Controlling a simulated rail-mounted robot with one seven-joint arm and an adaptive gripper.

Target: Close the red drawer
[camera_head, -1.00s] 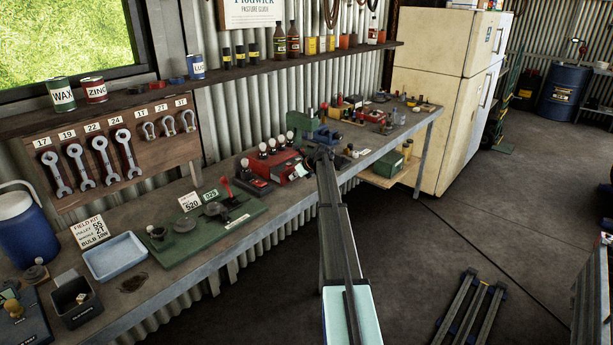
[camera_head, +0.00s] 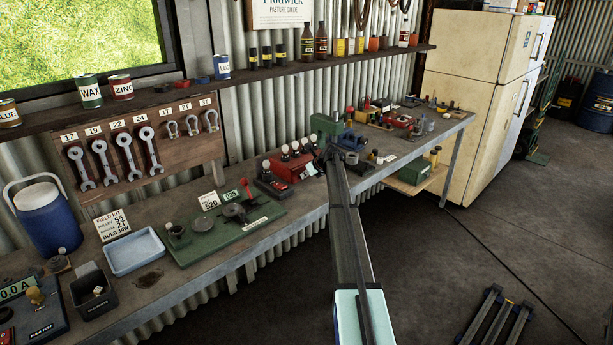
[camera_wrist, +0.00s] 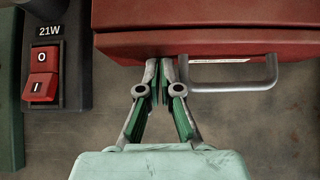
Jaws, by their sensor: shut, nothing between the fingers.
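The red drawer (camera_wrist: 125,46) spans the top of the wrist view, with a grey bar handle (camera_wrist: 235,87) and a white label strip on its front. A red body lies above it, past a dark seam; how far the drawer stands open is unclear. My gripper (camera_wrist: 166,66) is shut and empty. Its tips are at the lower edge of the drawer front, just left of the handle; contact cannot be told. In the head view the red drawer unit (camera_head: 291,166) stands on the bench, left of my gripper (camera_head: 332,153), whose tips are partly hidden by my arm.
A black switch box (camera_wrist: 70,70) marked 21W with a red rocker stands left of the drawer. A green vise-like tool (camera_head: 325,126) and several small parts crowd the bench beyond. A green board (camera_head: 225,232) lies nearer. The bench (camera_wrist: 270,130) before the drawer looks clear.

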